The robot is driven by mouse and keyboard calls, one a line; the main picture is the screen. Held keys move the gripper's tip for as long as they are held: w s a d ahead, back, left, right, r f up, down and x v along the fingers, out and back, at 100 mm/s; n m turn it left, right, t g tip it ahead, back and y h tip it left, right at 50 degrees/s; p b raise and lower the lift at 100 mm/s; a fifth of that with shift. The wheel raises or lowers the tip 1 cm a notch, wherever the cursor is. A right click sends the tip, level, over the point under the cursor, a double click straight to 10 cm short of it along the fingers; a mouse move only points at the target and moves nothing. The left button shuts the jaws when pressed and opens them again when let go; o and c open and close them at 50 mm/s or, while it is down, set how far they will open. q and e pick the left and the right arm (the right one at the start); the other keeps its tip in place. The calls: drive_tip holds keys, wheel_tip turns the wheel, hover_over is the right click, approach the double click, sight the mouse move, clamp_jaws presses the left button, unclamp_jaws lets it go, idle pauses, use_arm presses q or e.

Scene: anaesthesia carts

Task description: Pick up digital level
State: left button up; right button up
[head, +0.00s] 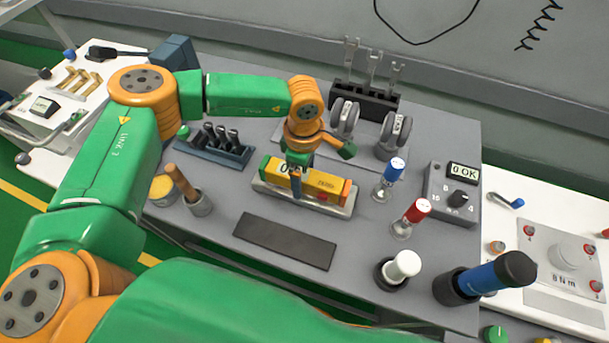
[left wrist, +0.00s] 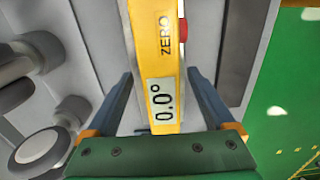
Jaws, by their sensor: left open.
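The digital level (head: 325,187) is a yellow bar with orange ends, a display and a red button, resting on a pale grey holder (head: 262,187) mid-bench. In the left wrist view the level (left wrist: 158,45) runs lengthwise, with "0.0°" and "ZERO" readable. My left gripper (head: 297,190) points down over the level and hides part of it. In the left wrist view its open fingers (left wrist: 160,85) stand on either side of the level, with gaps visible between them and its sides. My right gripper is not in view.
A dark flat mat (head: 285,241) lies in front of the holder. Blue-capped (head: 390,180) and red-capped (head: 411,219) items stand to the right, with a grey "OK" meter (head: 452,197) beyond. A dark rack (head: 215,150) and a cup with a wooden handle (head: 198,204) stand left.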

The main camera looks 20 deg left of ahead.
use_arm(q)
drive_tip(key=shift+s+r, duration=0.1)
drive_tip(key=c, duration=0.6)
clamp_jaws()
